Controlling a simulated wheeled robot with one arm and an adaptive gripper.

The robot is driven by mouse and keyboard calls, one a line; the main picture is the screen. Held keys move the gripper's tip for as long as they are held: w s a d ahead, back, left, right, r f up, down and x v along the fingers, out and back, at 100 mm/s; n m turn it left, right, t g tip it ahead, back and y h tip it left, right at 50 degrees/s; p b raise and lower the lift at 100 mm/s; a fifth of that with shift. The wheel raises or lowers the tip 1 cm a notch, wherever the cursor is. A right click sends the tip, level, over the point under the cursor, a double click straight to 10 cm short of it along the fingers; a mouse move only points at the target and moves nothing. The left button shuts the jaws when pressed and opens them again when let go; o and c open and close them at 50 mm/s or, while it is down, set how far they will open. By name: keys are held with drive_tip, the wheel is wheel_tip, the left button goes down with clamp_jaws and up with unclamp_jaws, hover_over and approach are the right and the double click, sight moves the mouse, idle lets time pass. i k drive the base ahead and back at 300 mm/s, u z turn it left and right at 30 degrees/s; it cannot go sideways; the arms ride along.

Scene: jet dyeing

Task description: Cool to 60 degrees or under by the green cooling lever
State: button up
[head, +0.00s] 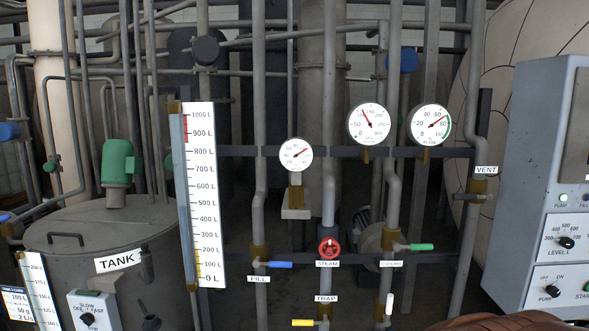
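The green cooling lever (419,247) sits on a brass valve on a vertical pipe, right of centre. It lies about level, its handle pointing right. A small white label (391,263) is just below it, its print too small to read surely. A small round dial (296,155) stands left of the pipe, its needle pointing up and right; its unit is not readable. Two larger dials, a middle one (368,124) and a right one (430,124) with a green arc, hang above the lever. My gripper is not in view.
Near the lever are the red STEAM wheel (329,248), the blue FILL lever (278,264), a yellow lever (303,323) and a white lever (389,303). The VENT valve (473,196) is to the right. A grey control cabinet (530,190) stands far right, a tank (100,230) left.

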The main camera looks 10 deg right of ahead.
sight(396, 247)
drive_tip(key=z, duration=0.55)
drive_tip(key=i, duration=1.05)
drive_tip(key=u, duration=0.35)
